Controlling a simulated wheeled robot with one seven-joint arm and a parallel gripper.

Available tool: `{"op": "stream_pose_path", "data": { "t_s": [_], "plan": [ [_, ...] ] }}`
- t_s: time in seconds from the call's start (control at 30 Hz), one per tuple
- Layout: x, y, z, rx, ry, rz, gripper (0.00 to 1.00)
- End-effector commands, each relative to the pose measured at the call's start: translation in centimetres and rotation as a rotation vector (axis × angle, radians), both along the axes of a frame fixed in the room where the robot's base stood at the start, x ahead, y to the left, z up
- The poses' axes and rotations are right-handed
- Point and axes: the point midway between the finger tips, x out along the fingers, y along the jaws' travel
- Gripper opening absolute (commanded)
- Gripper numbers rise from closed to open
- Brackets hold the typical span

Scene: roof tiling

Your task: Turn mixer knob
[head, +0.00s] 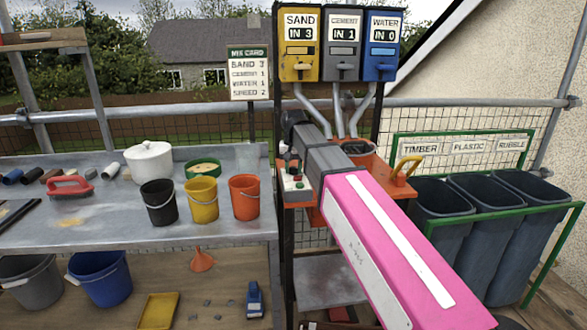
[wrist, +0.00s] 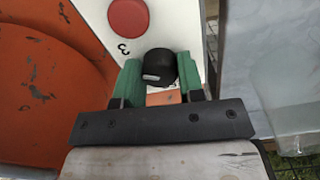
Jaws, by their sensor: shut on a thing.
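The mixer knob (wrist: 159,64) is small, round and black, with a pale mark on its near side. It sits on a white control panel (wrist: 110,14) that has a printed 3 and a red button (wrist: 128,18) just beyond the knob. My gripper (wrist: 160,72) has its two green fingers on either side of the knob, shut on it. The orange mixer (head: 362,158) stands beside the panel.
A mix card (head: 248,75) reads sand 3, cement 1, water 1, speed 2. Dispensers above read sand (head: 299,45) IN 3, cement (head: 342,45) IN 1, water (head: 382,45) IN 0. Black, yellow and orange buckets (head: 244,198) stand on the bench to the left; bins (head: 440,200) stand right.

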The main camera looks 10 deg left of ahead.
Motion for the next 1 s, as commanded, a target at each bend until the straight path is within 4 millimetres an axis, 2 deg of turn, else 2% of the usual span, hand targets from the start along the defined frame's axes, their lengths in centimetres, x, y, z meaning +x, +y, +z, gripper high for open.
{"op": "stream_pose_path", "data": {
  "t_s": [0.4, 1.0],
  "plan": [
    [0.01, 0.02, 0.03, 0.0, 0.0, -0.234, 0.12],
    [0.02, 0.02, 0.03, 0.001, 0.0, -0.285, 0.12]
  ]
}}
